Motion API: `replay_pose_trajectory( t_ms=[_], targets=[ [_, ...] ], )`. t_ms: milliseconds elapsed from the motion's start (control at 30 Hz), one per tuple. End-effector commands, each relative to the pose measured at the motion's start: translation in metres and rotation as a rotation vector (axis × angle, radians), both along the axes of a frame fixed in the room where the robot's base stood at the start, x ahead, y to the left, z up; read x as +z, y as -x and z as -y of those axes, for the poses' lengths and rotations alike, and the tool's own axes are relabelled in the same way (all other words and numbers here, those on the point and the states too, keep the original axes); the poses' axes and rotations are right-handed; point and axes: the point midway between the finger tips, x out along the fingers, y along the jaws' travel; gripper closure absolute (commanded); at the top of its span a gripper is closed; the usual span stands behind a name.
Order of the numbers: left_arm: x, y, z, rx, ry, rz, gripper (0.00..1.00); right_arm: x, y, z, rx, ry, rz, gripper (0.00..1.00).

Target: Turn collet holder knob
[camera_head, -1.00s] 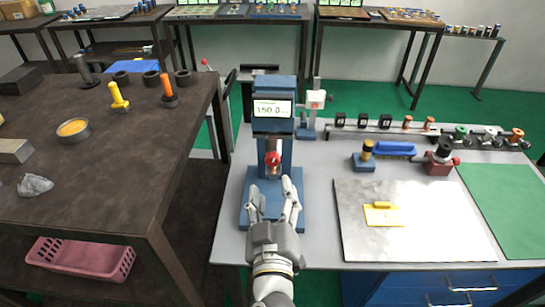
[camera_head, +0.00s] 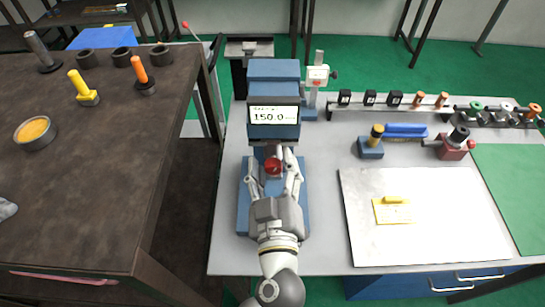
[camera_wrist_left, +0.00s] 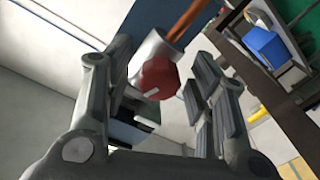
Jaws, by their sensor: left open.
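A red knob (camera_head: 273,166) sits low on the front of a blue bench device (camera_head: 274,75) whose screen reads about 150.0. I take it for the collet holder knob, though I cannot be sure. My left gripper (camera_head: 272,160) is open, with one finger on each side of the knob. In the left wrist view the faceted red knob (camera_wrist_left: 157,77) lies between the spread fingers, on a pale cylinder with a copper-coloured rod behind it. Gaps show between knob and fingers; I see no clear contact. My right gripper is not in view.
A dark table (camera_head: 95,170) with yellow and orange handled tools stands at left.

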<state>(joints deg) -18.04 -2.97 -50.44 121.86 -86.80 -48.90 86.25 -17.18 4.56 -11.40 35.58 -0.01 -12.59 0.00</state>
Motion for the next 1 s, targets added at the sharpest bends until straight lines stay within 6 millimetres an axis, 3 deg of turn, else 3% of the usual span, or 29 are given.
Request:
replay_pose_trajectory(
  t_ms=[200, 567, 1000],
  targets=[
    [-0.0002, 0.0001, 0.0001, 0.0, 0.0, 0.0, 0.5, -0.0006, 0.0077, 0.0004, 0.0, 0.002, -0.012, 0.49],
    [-0.0001, -0.0001, 0.0, 0.0, 0.0, 0.0, 0.96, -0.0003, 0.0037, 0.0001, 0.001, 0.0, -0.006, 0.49],
    [-0.0017, 0.0, -0.0001, 0.0, -0.105, 0.0, 0.96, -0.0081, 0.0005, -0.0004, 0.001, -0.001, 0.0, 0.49]
  ],
)
